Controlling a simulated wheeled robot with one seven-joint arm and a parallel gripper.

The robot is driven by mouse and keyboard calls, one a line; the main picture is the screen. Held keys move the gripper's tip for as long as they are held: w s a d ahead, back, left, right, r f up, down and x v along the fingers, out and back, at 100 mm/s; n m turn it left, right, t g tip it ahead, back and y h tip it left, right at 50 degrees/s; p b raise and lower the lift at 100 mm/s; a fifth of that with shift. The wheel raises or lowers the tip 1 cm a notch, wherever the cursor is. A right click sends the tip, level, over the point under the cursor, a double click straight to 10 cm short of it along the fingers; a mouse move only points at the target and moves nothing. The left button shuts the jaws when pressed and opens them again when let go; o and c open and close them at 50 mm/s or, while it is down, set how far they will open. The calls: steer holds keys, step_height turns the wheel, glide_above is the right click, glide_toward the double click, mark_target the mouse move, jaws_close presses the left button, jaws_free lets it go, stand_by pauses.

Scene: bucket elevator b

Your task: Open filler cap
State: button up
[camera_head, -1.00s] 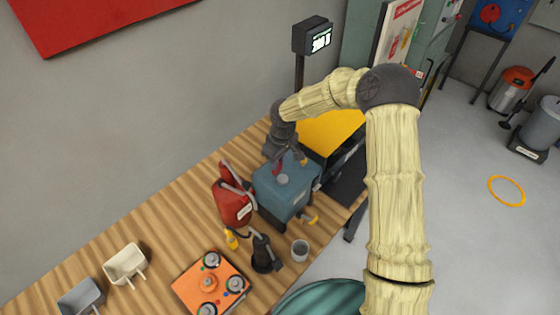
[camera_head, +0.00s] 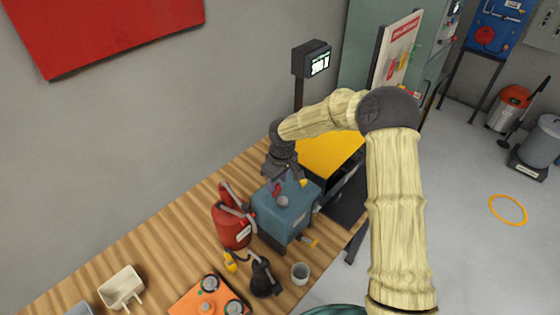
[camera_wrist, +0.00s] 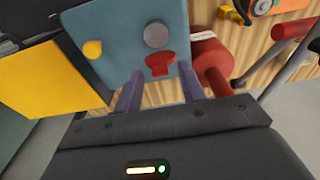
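A blue-grey box-shaped unit (camera_head: 283,222) stands on the wooden bench. Its top carries a round grey cap (camera_wrist: 156,35), a red winged piece (camera_wrist: 160,63) and a yellow knob (camera_wrist: 92,49). The grey cap also shows in the head view (camera_head: 283,201). I cannot tell which of these is the filler cap. My gripper (camera_wrist: 160,88) is open and empty, its two fingers pointing at the unit's top. In the wrist view the red piece lies beyond the gap between the fingertips, apparently untouched. In the head view my wrist partly hides the unit's far side.
A red can (camera_head: 231,228) stands close left of the unit. A dark pump-like can (camera_head: 262,278), a grey cup (camera_head: 300,272) and an orange plate with round fittings (camera_head: 208,300) are in front. A yellow-topped box (camera_head: 328,152) stands close behind on the right.

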step_height(320, 180, up, 16)
steer(key=s+d+b, duration=0.1)
steer(key=b, duration=0.4)
steer(key=shift+d+r+b, duration=0.15)
steer(key=shift+r+b, duration=0.05)
steer(key=shift+b, duration=0.15)
steer(key=s+d+f+m+t+h+b, duration=0.1)
steer(key=s+d+f+m+b, duration=0.9)
steer(key=s+d+f, duration=0.9)
steer(key=s, duration=0.3)
steer(key=shift+d+f+t, duration=0.15)
steer(key=shift+f+t, duration=0.2)
steer(key=shift+t, duration=0.05)
stand_by(0.9)
